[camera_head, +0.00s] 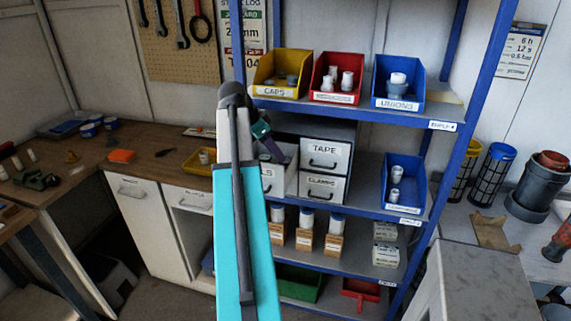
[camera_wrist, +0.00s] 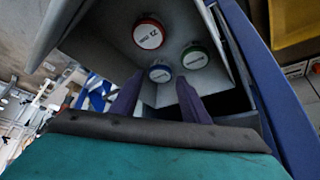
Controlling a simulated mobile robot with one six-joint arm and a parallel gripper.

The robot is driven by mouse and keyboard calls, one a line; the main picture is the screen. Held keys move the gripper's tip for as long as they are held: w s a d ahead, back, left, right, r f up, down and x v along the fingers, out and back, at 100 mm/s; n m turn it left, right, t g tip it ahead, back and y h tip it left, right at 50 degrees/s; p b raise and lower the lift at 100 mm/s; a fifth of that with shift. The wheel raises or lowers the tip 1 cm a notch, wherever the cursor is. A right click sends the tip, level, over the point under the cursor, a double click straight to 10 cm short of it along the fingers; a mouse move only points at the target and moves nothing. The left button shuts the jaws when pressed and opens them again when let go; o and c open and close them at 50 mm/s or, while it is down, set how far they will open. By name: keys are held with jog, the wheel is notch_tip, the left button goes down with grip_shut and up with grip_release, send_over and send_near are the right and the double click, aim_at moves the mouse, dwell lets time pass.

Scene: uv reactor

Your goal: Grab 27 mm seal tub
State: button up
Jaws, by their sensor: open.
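In the wrist view, an open grey drawer (camera_wrist: 235,101) holds three round tubs with white tops. One has a red rim (camera_wrist: 149,35), one a blue rim (camera_wrist: 160,71) and one a green rim (camera_wrist: 195,58). The red-rimmed tub carries a two-digit number that looks like 22 or 27; the other labels are too small to read. My gripper (camera_wrist: 158,92) is open and empty, its two dark purple fingers pointing at the tubs, nearest the blue-rimmed one. In the head view, my gripper (camera_head: 276,150) is at the open drawer (camera_head: 291,181), and my arm hides part of it.
The drawer unit (camera_head: 325,155) with TAPE and another shut drawer stands on a blue-framed shelf (camera_head: 355,203). Yellow, red and blue bins (camera_head: 398,100) stand on the shelf above. A blue bin (camera_head: 416,183) stands to the right. A wooden bench (camera_head: 85,155) lies at left.

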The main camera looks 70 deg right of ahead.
aim_at(285, 163)
jog(key=shift+p+x, duration=0.7)
jog(key=shift+x, duration=0.25)
jog(key=shift+p+x, duration=0.5)
jog(key=shift+x, duration=1.1)
jog(key=shift+c, duration=0.5)
jog(key=c, duration=0.6)
jog(key=shift+d+r+b, duration=0.1)
jog(key=shift+r+b, duration=0.15)
jog(key=shift+b, duration=0.05)
